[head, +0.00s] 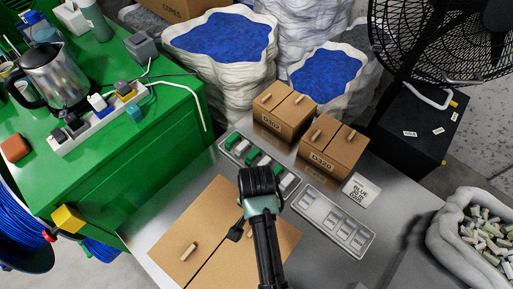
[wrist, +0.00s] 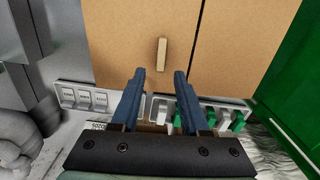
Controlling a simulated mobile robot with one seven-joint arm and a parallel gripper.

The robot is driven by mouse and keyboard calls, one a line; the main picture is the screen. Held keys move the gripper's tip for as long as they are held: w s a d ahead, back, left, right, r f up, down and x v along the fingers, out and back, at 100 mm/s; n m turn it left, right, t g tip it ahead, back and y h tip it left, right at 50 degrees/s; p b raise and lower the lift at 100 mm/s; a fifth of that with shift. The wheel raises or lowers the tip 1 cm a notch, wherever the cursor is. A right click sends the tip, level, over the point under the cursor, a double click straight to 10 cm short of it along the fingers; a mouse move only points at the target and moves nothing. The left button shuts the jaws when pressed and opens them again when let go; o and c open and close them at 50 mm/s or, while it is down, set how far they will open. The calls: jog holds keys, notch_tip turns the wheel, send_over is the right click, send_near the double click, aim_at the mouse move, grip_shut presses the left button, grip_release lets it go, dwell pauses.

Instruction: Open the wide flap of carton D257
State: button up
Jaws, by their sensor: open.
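A large brown carton (head: 185,225) lies at the front of the metal table in the head view, both flaps flat and shut. No label shows on it, so I cannot read whether it is D257. One peg handle (head: 188,250) stands on its left flap; my arm hides part of the right flap. In the wrist view the carton top (wrist: 120,40) fills the upper middle, with a seam right of a peg handle (wrist: 161,57). My gripper (wrist: 158,75) is open and empty, the peg just beyond its fingertips. In the head view my gripper (head: 238,231) hangs over the carton.
Cartons D302 (head: 285,112) and D320 (head: 332,147) stand shut behind. A tray with green and white pieces (head: 262,160) and a grey label tray (head: 334,222) lie beyond the large carton. A green cabinet (head: 165,150) stands left, a fan (head: 440,40) back right.

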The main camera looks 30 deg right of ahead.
jog(key=shift+w+f, duration=0.1)
jog(key=shift+f, duration=2.2)
grip_shut()
jog(key=shift+d, duration=0.1)
